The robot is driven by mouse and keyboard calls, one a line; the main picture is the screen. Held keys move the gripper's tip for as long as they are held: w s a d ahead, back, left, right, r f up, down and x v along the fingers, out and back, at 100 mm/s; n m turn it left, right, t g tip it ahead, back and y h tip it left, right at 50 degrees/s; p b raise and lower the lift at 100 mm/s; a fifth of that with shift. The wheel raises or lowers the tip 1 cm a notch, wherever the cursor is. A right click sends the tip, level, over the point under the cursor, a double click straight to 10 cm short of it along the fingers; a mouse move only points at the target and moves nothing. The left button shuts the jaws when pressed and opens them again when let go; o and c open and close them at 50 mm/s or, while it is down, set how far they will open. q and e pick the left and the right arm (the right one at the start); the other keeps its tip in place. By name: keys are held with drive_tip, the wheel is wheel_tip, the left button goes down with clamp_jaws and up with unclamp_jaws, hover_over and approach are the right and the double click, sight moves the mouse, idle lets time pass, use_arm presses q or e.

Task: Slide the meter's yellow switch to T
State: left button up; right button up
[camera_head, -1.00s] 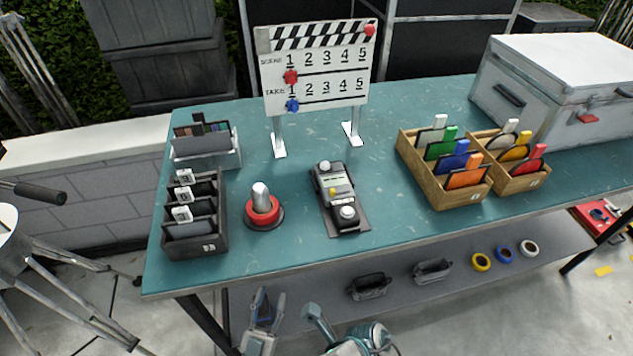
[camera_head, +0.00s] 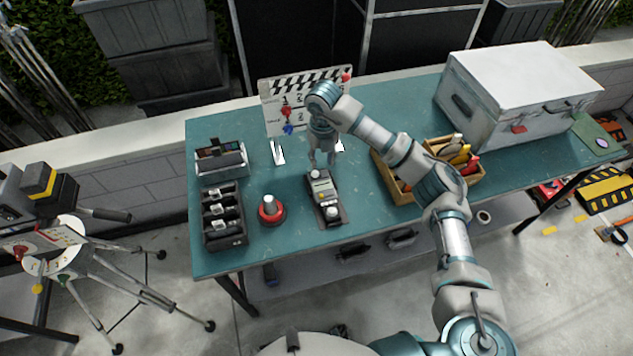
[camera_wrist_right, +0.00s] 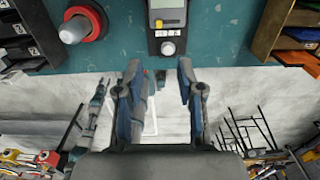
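The meter (camera_head: 329,212) is a dark box with a light display, lying on the teal table. Its yellow switch (camera_wrist_right: 158,22) shows in the right wrist view, below the display and above a pale round knob (camera_wrist_right: 168,47). The letters beside the switch are too small to read. My right gripper (camera_head: 322,162) points down over the table near the meter's far end, in front of the clapperboard. In the right wrist view its fingers (camera_wrist_right: 158,70) are apart with nothing between them, and the meter lies beyond the tips. My left gripper is not in view.
A red-based button (camera_head: 271,210) and a dark slotted box (camera_head: 224,222) stand left of the meter. The clapperboard (camera_head: 279,122) stands behind. Wooden trays (camera_head: 389,183), partly hidden by my right arm, and a large grey case (camera_head: 480,105) are on the right.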

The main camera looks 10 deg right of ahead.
sight(322, 194)
wheel_tip(322, 194, down, 17)
drive_tip(key=shift+s+f+p, duration=0.1)
drive_tip(key=shift+s+p, duration=0.05)
drive_tip(key=shift+p, duration=0.35)
clamp_jaws()
